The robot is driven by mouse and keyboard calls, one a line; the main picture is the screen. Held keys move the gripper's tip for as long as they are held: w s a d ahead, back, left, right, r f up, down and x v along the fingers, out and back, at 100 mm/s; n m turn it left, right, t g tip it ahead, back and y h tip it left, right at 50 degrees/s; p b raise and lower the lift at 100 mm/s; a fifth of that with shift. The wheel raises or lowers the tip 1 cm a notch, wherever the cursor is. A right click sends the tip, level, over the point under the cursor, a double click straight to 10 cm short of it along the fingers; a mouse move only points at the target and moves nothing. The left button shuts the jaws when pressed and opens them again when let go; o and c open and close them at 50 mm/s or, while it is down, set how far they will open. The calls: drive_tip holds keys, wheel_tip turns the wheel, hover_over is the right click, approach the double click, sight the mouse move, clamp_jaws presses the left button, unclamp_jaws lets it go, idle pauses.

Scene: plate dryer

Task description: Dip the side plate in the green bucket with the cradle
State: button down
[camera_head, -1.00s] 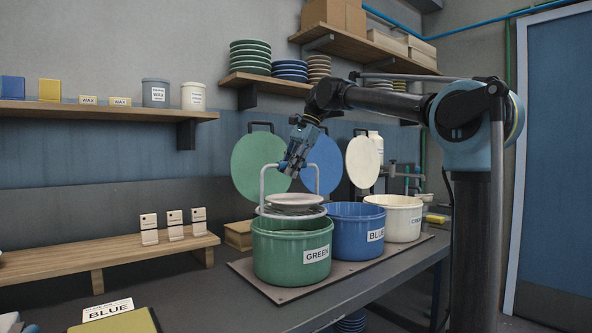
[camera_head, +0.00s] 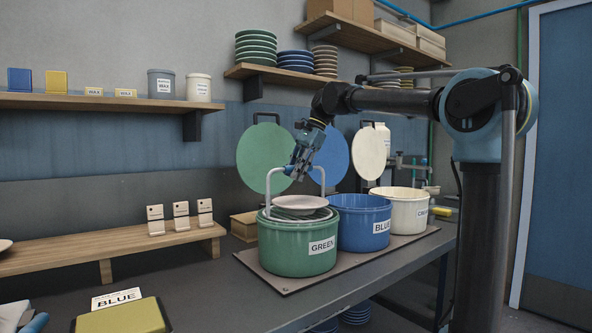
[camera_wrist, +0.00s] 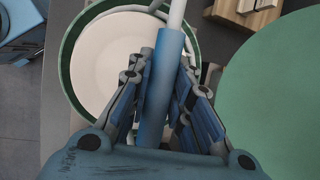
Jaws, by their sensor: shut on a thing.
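A pale side plate (camera_head: 299,203) lies flat on the wire cradle (camera_head: 270,190). The cradle's ring sits at the rim of the green bucket (camera_head: 290,255), partly inside its mouth. My gripper (camera_head: 296,174) is shut on the cradle's handle, above the plate. In the wrist view the fingers close around the handle's blue grip (camera_wrist: 160,95). The plate (camera_wrist: 115,60) shows below it there, inside the bucket's green rim (camera_wrist: 66,75). The lower part of the cradle is hidden by the bucket wall.
A blue bucket (camera_head: 361,228) and a cream bucket (camera_head: 408,215) stand to the right on the same mat. Round green (camera_head: 262,158), blue and cream lids stand upright behind. A wooden rack (camera_head: 120,245) is at left, shelves are above.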

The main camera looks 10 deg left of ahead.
sight(300, 204)
drive_tip(key=shift+f, duration=7.05)
drive_tip(key=shift+r, duration=0.1)
